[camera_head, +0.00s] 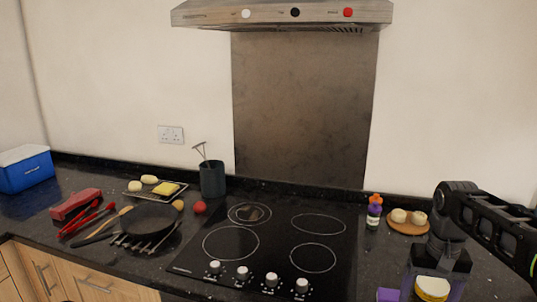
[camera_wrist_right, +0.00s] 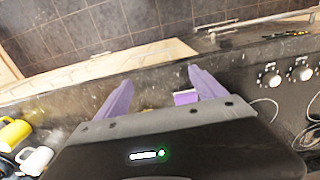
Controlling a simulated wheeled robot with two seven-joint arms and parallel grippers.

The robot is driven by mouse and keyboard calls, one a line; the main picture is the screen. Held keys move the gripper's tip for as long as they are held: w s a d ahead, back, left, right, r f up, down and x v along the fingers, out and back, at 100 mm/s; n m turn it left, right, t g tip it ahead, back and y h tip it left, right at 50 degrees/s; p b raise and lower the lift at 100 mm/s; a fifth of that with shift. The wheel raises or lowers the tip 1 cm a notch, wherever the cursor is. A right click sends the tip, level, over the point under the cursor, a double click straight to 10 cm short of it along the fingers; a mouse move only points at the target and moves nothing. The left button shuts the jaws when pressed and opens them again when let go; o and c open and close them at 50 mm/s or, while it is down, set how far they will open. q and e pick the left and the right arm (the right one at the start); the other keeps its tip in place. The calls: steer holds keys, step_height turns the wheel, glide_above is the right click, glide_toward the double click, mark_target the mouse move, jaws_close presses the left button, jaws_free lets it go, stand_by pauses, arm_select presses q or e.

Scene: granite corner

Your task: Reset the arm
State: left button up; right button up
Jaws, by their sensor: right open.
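My right arm comes in from the right in the head view, and its gripper (camera_head: 424,284) is low over the right end of the counter. In the right wrist view the two purple fingers (camera_wrist_right: 160,92) stand wide apart. A small white and yellow thing (camera_head: 433,287) shows between or just beyond the fingers in the head view. A small purple and white thing (camera_wrist_right: 185,97) shows past them in the wrist view. I cannot tell whether anything touches the fingers. My left gripper is not in view.
A black hob (camera_head: 275,243) fills the middle counter. A purple bottle (camera_head: 374,212) and a round board (camera_head: 408,228) with buns stand near my right arm. A pan (camera_head: 150,218) and red tongs are left. A yellow mug (camera_wrist_right: 14,133) and white mug (camera_wrist_right: 37,160) show in the wrist view.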

steer(key=a+f+n+y, duration=0.1)
steer(key=a+f+y, duration=0.1)
steer(key=a+f, duration=0.85)
steer(key=a+f+n+y, duration=0.1)
steer(key=a+f, duration=0.5)
steer(key=f, duration=0.9)
steer(key=s+a+f, duration=0.6)
steer(key=s+f, duration=0.2)
steer(key=s, duration=0.3)
steer(key=s+a+f+y, duration=0.1)
steer(key=s+a+f, duration=0.6)
steer(key=s, duration=0.4)
steer(key=shift+f+t, duration=0.3)
steer(key=shift+f, duration=0.05)
